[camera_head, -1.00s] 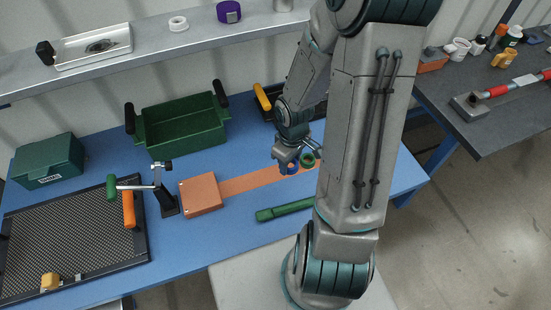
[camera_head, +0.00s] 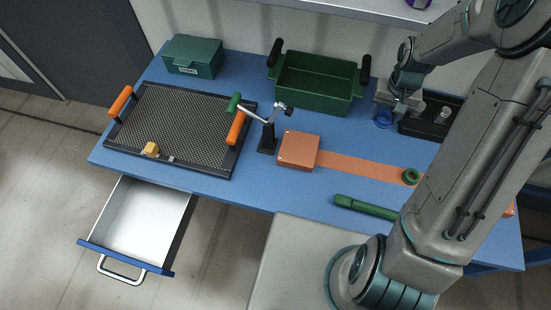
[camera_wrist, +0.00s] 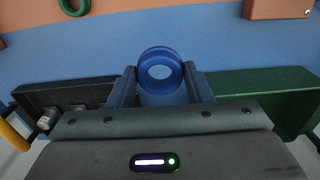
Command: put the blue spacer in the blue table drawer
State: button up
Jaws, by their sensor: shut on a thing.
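The blue spacer is a short blue ring (camera_wrist: 160,72) held between the two fingers of my gripper (camera_wrist: 160,90) in the wrist view. In the head view the spacer (camera_head: 384,118) shows just below my gripper (camera_head: 398,100), above the back right part of the blue table, right of the green bin. The blue table drawer (camera_head: 140,225) is pulled open at the front left of the table. It has a blue front with a metal handle, and its pale inside looks empty.
A dark mesh tray (camera_head: 180,130) with orange handles lies above the drawer. A green bin (camera_head: 315,82), a clamp on a black post (camera_head: 267,138) and an orange block (camera_head: 298,150) stand between. A green ring (camera_head: 411,176) and a green bar (camera_head: 365,207) lie at right.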

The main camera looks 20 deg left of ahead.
aim_at(160, 201)
jog(key=z, duration=2.25)
jog(key=k, duration=2.3)
jog(key=u, duration=2.8)
